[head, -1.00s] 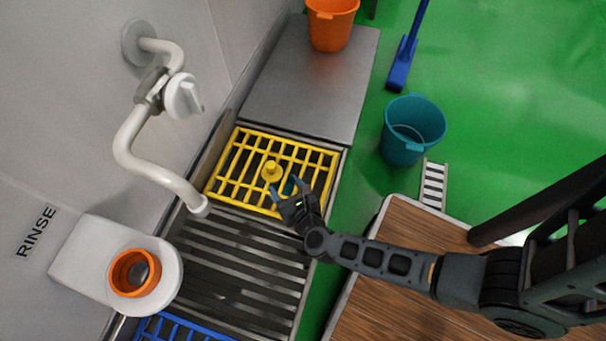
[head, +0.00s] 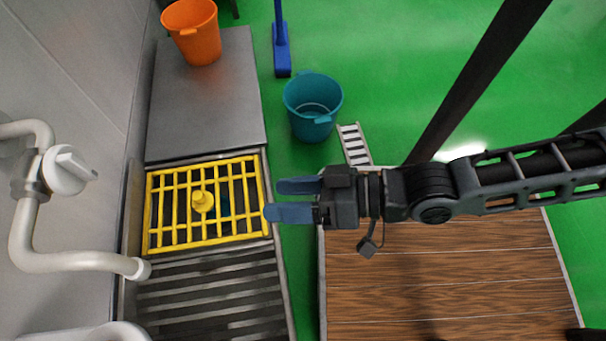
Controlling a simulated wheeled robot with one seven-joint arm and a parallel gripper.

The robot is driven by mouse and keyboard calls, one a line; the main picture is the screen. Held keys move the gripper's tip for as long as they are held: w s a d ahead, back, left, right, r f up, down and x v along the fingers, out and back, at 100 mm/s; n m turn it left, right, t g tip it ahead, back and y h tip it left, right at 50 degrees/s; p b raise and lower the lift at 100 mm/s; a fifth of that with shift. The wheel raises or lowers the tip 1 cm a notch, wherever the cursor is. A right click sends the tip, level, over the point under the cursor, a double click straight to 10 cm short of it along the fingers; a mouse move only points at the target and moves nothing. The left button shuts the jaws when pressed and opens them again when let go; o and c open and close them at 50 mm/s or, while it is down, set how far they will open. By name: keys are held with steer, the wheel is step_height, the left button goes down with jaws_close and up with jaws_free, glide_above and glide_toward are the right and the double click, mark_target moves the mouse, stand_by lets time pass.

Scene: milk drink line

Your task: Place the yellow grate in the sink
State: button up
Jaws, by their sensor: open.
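The yellow grate (head: 165,239) lies flat over the far part of the sink (head: 210,300), next to the metal counter. A yellow knob (head: 202,201) stands up near its middle. Dark space and a bluish-green shape, too covered to make out, show through its bars. My gripper (head: 282,199) is open and empty, its two blue fingers pointing left toward the grate. In the picture it is just right of the grate's right edge, apart from the knob; its height above the floor is hard to tell.
A white tap (head: 75,262) reaches over the sink's left side. An orange bucket (head: 192,35) stands on the metal counter (head: 205,105). A teal bucket (head: 312,105), a blue broom (head: 281,50) and a floor drain (head: 354,145) are on the green floor. A wooden platform (head: 440,285) is at right.

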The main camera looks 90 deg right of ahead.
step_height(320, 180, up, 7)
steer(key=s+n, duration=0.2)
steer(key=n, duration=0.5)
steer(key=shift+a+n+g+y, duration=0.3)
steer(key=shift+a+y, duration=0.05)
steer(key=shift+y, duration=0.05)
steer(key=shift+s+r, duration=0.1)
steer(key=shift+r, duration=0.05)
step_height(320, 180, up, 27)
steer(key=p, duration=2.7)
